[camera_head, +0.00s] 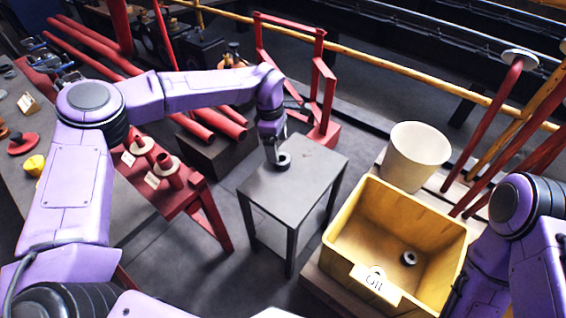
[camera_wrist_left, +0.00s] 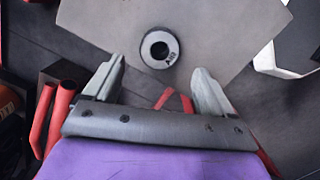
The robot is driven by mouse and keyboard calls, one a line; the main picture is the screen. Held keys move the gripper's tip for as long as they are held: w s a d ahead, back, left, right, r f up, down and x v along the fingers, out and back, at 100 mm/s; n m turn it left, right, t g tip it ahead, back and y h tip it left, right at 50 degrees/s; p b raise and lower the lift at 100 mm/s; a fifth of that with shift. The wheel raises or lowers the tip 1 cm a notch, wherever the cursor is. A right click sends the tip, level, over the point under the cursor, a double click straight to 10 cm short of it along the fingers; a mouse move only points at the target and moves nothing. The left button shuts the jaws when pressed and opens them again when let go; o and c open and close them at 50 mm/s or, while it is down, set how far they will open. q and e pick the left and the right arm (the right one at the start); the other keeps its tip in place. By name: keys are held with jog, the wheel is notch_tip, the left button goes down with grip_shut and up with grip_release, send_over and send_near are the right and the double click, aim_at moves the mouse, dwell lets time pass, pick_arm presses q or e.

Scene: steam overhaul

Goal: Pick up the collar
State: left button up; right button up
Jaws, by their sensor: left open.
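The collar (camera_head: 284,164), a dark ring with a round hole, lies flat on the small grey table (camera_head: 300,186). In the left wrist view the collar (camera_wrist_left: 160,63) shows a pale rim and a small printed label, with the grey tabletop (camera_wrist_left: 225,35) around it. My left gripper (camera_head: 272,153) is over the table, close to the collar. In the wrist view my left gripper (camera_wrist_left: 160,72) is open and empty, and the collar appears just beyond the fingertips, roughly centred between them. My right gripper is out of view; only part of that arm shows.
A yellow bin (camera_head: 345,240) with a similar dark ring (camera_head: 408,259) inside stands right of the table. A white bucket (camera_head: 416,158) is behind it. A red bench (camera_head: 175,200) with flanged parts stands left. A red frame (camera_head: 325,90) is behind the table.

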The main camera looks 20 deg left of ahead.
aim_at(281, 154)
pick_arm(q)
jog(key=f, duration=0.2)
jog(key=d+f+b, duration=0.1)
jog(key=f, duration=0.2)
jog(key=shift+w+d, duration=0.1)
jog(key=shift+r, duration=0.1)
jog(key=c, duration=1.5)
jog(key=shift+r, duration=0.15)
